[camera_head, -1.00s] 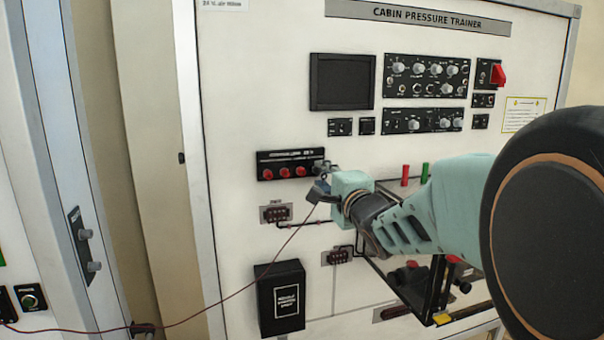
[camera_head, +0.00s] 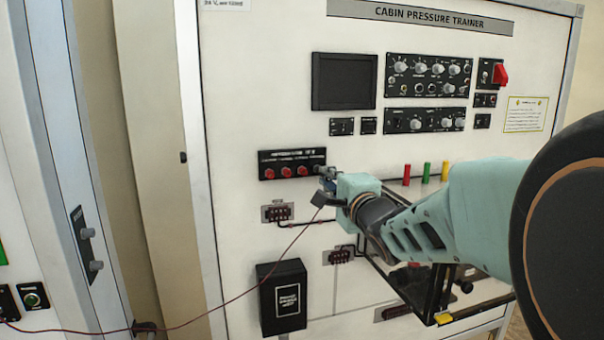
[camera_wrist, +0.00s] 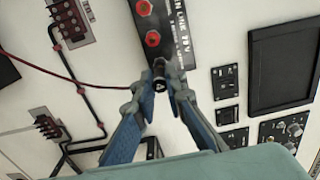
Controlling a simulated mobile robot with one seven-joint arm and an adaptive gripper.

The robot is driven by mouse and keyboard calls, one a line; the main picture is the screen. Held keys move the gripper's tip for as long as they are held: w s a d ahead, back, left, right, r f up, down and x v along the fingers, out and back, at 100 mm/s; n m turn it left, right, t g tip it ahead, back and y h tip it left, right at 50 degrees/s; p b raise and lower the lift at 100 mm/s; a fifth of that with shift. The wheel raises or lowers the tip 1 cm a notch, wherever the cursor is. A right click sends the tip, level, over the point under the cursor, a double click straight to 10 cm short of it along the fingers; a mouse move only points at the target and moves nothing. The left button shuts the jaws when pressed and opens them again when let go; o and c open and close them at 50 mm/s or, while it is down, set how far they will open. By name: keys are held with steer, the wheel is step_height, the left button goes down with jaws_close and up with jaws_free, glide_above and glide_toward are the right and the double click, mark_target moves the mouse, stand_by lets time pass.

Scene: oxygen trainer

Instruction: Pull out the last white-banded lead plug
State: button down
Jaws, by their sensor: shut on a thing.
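The black socket strip (camera_head: 291,163) with several red-ringed sockets is on the white trainer panel. My gripper (camera_head: 326,178) is at its right end. In the wrist view, my gripper (camera_wrist: 159,84) is shut on a dark lead plug (camera_wrist: 159,70), which stands at the strip's end in line with the red sockets. A pale mark shows near the plug's top, but I cannot make out a clear white band. Whether the plug is seated or drawn out is unclear. A thin dark red lead (camera_head: 245,298) runs from the lower left to my gripper; its end is hidden.
A black box (camera_head: 282,298) is mounted below the strip. Dark connectors (camera_head: 277,212) with black conduit are just under it. A dark-framed open case (camera_head: 440,290) stands below my arm. Red, yellow and green posts (camera_head: 426,172) stand to the right.

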steer(key=shift+s+d, duration=0.15)
steer(key=shift+s, duration=0.7)
steer(key=shift+s+d, duration=0.15)
steer(key=shift+s, duration=0.65)
